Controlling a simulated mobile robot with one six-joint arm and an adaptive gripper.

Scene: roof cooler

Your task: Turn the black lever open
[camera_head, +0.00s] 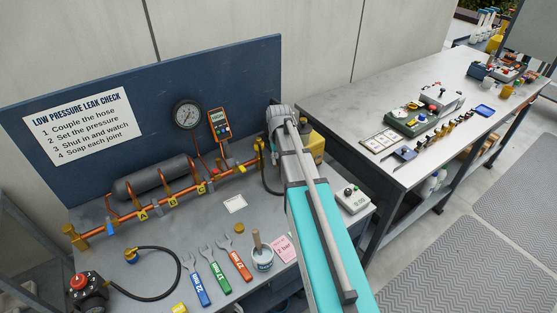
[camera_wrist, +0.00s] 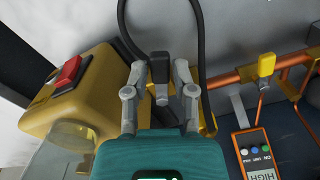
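The black lever (camera_wrist: 160,68) shows in the wrist view, a dark upright handle near a black hose. My gripper (camera_wrist: 160,78) is open, with one grey finger on each side of the lever and small gaps visible between them. Whether either finger touches it I cannot tell. The lever's lower end is partly hidden by the gripper body. In the head view my gripper (camera_head: 280,118) is at the right end of the copper pipe line, and my arm hides the lever there.
A yellow box with a red switch (camera_wrist: 68,73) stands close left of my gripper in the wrist view. A yellow lever (camera_wrist: 266,64) on the copper pipe and an orange meter (camera_wrist: 255,153) are to the right.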

